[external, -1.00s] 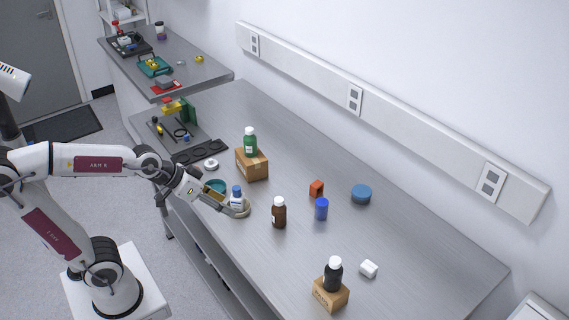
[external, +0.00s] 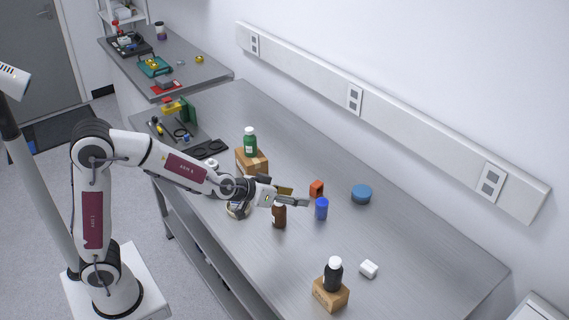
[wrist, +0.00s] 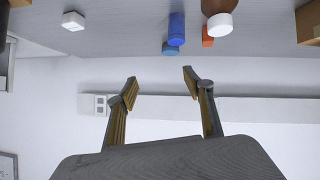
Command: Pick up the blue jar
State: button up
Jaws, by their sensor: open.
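A small upright blue cylinder (external: 321,209) stands on the grey bench in the external view, just right of my gripper's fingertips. A wider, flat blue round tub (external: 361,194) sits farther back to its right. I cannot tell for certain which of the two is the blue jar. My gripper (external: 296,196) is open and empty, above the bench beside the brown bottle. In the wrist view, the blue cylinder (wrist: 177,29) and part of the tub (wrist: 170,48) show at the top, beyond and apart from the open fingers (wrist: 160,84).
An orange block (external: 316,188) stands close behind the blue cylinder. The brown white-capped bottle (external: 279,217) is just below my gripper. A green bottle (external: 250,142) and a black bottle (external: 334,273) stand on cardboard boxes. A white block (external: 369,268) lies front right.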

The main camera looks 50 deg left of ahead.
jog(key=n+y, duration=0.1)
jog(key=y, duration=0.1)
send_near(318, 208)
notch_tip(318, 208, up, 3)
jog(key=w+d, duration=0.1)
jog(key=d, duration=0.1)
jog(key=f, duration=0.1)
jog(key=w+f+y, duration=0.1)
jog(key=f, duration=0.1)
jog(key=w+f+t+y, duration=0.1)
jog(key=f, duration=0.1)
jog(key=shift+w+a+n, duration=0.2)
jog(key=shift+a+n, duration=0.1)
jog(key=shift+n, duration=0.1)
jog(key=shift+w+a+f+y, duration=0.15)
jog(key=shift+a+f+y, duration=0.1)
jog(key=shift+f+y, duration=0.45)
jog(key=shift+w, duration=0.1)
jog(key=shift+x, duration=1.2)
jog(key=shift+x, duration=2.6)
jog(key=shift+w+d+r, duration=0.1)
